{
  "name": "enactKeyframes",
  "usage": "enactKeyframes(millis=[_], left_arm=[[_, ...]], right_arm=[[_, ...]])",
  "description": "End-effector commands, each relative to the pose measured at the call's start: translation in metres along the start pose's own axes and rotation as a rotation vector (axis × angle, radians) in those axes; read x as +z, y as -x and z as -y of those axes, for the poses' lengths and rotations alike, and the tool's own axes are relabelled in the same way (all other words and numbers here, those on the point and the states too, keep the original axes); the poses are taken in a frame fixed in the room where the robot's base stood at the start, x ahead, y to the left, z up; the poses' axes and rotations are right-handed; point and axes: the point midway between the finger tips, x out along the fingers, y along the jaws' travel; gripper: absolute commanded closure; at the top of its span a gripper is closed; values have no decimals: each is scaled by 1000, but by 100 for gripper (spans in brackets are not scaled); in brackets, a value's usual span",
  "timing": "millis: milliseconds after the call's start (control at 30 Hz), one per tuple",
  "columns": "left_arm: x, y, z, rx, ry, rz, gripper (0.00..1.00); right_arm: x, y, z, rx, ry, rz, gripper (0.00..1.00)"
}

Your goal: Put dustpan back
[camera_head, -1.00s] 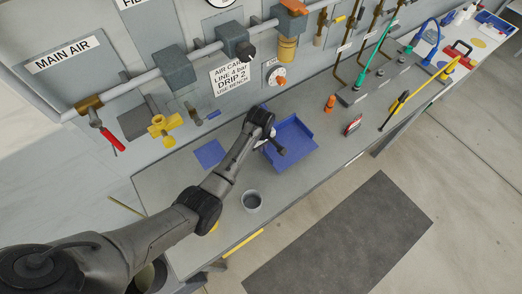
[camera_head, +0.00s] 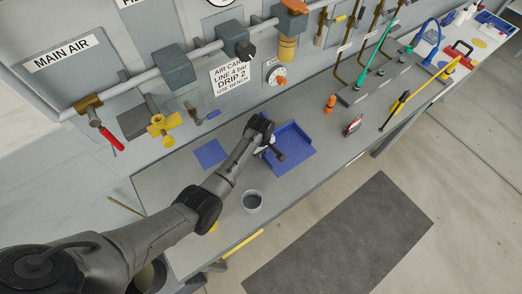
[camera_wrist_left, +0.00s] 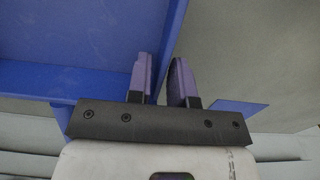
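The dustpan is a blue, shallow, open tray (camera_head: 295,146) over the middle of the grey bench in the head view. My left gripper (camera_head: 268,148) is at its left edge. In the wrist view, my left gripper's fingers (camera_wrist_left: 160,82) stand close together on either side of the thin blue wall of the dustpan (camera_wrist_left: 75,35). They look shut on it. I cannot tell whether the dustpan touches the bench. A flat blue square (camera_head: 210,153) lies on the bench to the left, and part of a blue patch (camera_wrist_left: 240,107) shows in the wrist view. My right gripper is not in view.
A grey cup (camera_head: 252,201) stands near the bench's front edge, below the dustpan. An orange bottle (camera_head: 330,103) and a red-and-white item (camera_head: 353,125) stand to the right. Pipes and valves, including a yellow one (camera_head: 162,128), line the back wall.

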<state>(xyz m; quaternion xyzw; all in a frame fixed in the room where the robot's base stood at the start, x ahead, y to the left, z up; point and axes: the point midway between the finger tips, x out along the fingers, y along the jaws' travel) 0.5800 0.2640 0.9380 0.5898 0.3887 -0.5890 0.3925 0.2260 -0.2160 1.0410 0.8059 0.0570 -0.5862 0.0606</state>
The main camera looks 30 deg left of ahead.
Motion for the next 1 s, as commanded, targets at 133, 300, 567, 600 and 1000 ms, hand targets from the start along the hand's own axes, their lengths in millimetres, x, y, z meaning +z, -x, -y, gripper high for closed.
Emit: enactKeyframes(millis=[133, 300, 567, 600, 1000], left_arm=[[0, 0, 0, 0, 0, 0, 68], [0, 0, 0, 0, 0, 0, 68], [0, 23, -1, 2, 0, -1, 68], [0, 31, -1, 3, 0, -1, 68], [0, 100, -1, 1, 0, -1, 68]], right_arm=[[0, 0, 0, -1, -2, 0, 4], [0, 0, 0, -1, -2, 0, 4], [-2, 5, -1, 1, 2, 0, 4], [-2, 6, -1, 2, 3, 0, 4], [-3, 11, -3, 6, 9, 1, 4]])
